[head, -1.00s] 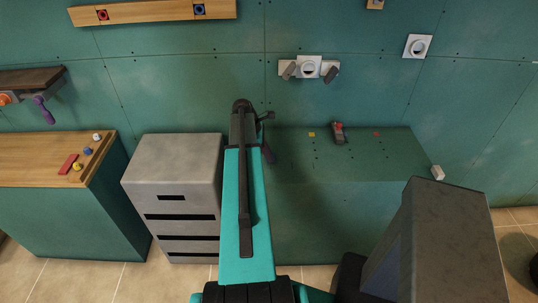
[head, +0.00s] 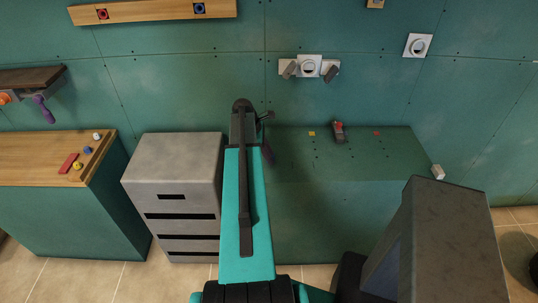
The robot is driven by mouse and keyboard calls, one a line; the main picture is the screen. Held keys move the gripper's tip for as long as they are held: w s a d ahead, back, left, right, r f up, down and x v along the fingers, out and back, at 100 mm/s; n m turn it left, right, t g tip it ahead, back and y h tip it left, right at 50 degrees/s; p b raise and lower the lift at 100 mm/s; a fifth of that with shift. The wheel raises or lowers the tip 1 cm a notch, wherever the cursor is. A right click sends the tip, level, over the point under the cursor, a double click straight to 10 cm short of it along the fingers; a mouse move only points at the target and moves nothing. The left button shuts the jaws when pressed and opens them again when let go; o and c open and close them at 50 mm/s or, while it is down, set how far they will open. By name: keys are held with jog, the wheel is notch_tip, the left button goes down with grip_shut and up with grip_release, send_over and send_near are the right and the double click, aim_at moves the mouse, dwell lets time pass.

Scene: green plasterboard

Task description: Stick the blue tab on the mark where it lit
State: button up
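I cannot make out a blue tab for certain. On the green counter (head: 345,160) lie a small yellow square (head: 311,134) and a small red square (head: 376,133), with a dark grey device with a red part (head: 339,132) between them. Several tiny dark dots show on the counter top; no mark looks lit. My gripper (head: 268,148) is at the far end of my arm, over the left part of the counter. My arm hides much of it, so its fingers and anything in them cannot be made out.
A grey drawer cabinet (head: 175,160) stands left of my arm. A wooden-topped counter (head: 40,160) at left holds small knobs, one blue (head: 87,151). A wall board (head: 150,11) bears red and blue squares. A white block (head: 438,172) sits at the green counter's right edge.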

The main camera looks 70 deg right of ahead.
jog(key=shift+r, duration=0.15)
jog(key=b+v, duration=0.3)
jog(key=v, duration=1)
jog(key=shift+r, duration=0.25)
dwell(1.2)
